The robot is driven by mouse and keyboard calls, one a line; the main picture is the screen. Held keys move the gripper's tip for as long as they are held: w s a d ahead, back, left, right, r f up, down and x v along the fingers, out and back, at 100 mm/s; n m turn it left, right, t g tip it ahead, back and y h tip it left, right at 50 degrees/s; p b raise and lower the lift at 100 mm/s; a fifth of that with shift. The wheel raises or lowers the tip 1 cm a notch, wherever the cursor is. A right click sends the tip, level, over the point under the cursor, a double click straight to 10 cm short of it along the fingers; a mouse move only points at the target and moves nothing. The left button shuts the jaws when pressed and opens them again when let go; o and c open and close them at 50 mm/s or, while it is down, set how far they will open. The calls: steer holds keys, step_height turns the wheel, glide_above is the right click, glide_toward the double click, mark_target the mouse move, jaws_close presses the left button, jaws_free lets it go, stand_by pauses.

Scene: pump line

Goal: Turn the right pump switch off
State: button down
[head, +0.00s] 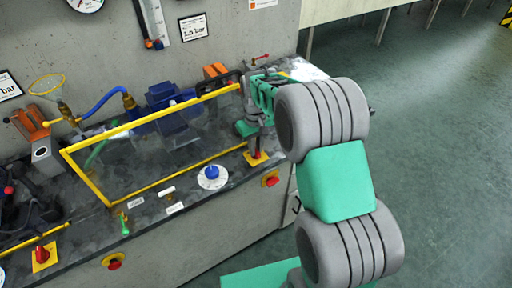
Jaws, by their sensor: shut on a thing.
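The right pump switch (257,156) is a red knob on a yellow plate on the bench top, near the right end of the yellow-framed clear guard. My gripper (256,142) points down over it from above and is shut on its knob. The gripper and wrist hide most of the knob, so its turn angle cannot be read. A matching left switch, a red knob (42,254) on a yellow plate, sits at the far left of the bench.
The clear guard (110,130) with yellow rails stands left of my gripper. A blue knob on a white dial (212,174) is close by. Red buttons (271,180) on yellow plates are on the bench front. Valves and a blue motor (168,97) stand behind.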

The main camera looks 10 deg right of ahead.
steer(key=shift+w+r+n, duration=0.1)
steer(key=shift+n, duration=0.2)
steer(key=c, duration=1.4)
jaws_free()
step_height(320, 180, up, 8)
steer(key=shift+f+b, duration=0.1)
steer(key=shift+b, duration=0.2)
